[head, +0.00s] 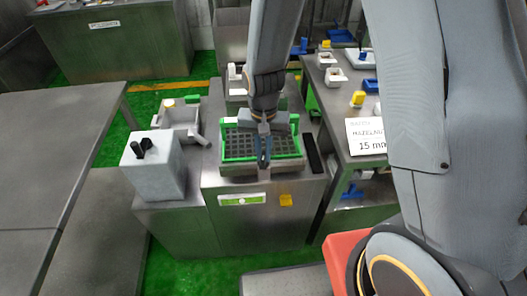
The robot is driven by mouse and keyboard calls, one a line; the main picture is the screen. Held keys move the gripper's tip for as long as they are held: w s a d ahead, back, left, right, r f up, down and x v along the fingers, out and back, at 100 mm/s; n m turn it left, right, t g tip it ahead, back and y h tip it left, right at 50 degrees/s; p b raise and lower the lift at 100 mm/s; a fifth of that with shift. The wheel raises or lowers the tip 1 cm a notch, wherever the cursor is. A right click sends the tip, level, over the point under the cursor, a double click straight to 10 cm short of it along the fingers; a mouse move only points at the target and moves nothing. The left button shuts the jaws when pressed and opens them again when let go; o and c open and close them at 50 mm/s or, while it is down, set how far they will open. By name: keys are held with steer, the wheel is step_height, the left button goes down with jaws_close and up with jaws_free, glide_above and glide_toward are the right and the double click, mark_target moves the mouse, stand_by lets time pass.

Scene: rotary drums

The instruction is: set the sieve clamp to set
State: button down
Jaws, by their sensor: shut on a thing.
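The sieve (240,143) is a dark grid tray with a green rim, set on top of the steel cabinet in the middle of the head view. My gripper (263,158) points down over the middle of the sieve. Its fingers are shut on a small part there, which I take to be the sieve clamp. The fingers and wrist hide most of that part, so its position and any marks cannot be read.
A white box (153,172) with black levers stands left of the sieve. A yellow piece (285,200) and a green-white label (241,199) are on the cabinet front. An empty steel table (55,130) is at left.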

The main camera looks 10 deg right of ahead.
mark_target(263, 155)
steer(key=shift+n, duration=1.2)
steer(key=c, duration=1.8)
jaws_free()
steer(key=shift+r+b, duration=0.85)
steer(key=shift+r, duration=3.1)
steer(key=s+d+r+b, duration=0.1)
steer(key=s+d, duration=0.2)
steer(key=d, duration=0.3)
steer(key=s+d+t+b, duration=0.1)
steer(key=s+d+b, duration=0.1)
steer(key=s+d, duration=0.2)
steer(key=shift+d+r+n, duration=0.3)
steer(key=shift+d+r, duration=0.05)
steer(key=shift+d, duration=0.85)
